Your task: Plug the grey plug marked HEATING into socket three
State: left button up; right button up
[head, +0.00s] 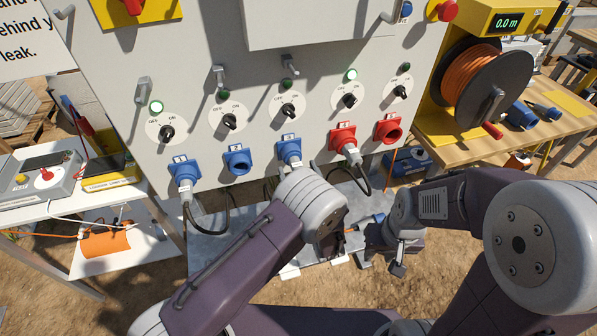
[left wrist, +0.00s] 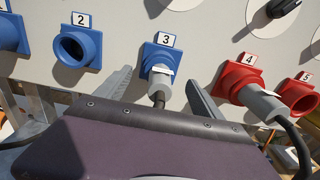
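Socket three (head: 288,150) is a blue socket in the middle of the panel's row. It also shows in the left wrist view (left wrist: 157,56). A grey plug (left wrist: 160,84) sits in its mouth, cable end towards me; no HEATING marking is readable. I cannot tell how fully it is seated. My left gripper (left wrist: 160,76) is open, with one finger on each side of the plug and gaps between. In the head view my left wrist hides most of that plug.
Socket one (head: 184,170) and red socket four (head: 343,138) hold grey plugs with black cables. Blue socket two (head: 237,160) and red socket five (head: 388,129) are empty. Green lamps glow above sockets one and four. An orange cable reel (head: 480,85) stands on the right table.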

pick_arm(q)
jog(key=shift+s, duration=0.1)
jog(key=v, duration=0.7)
jog(key=shift+p, duration=0.3)
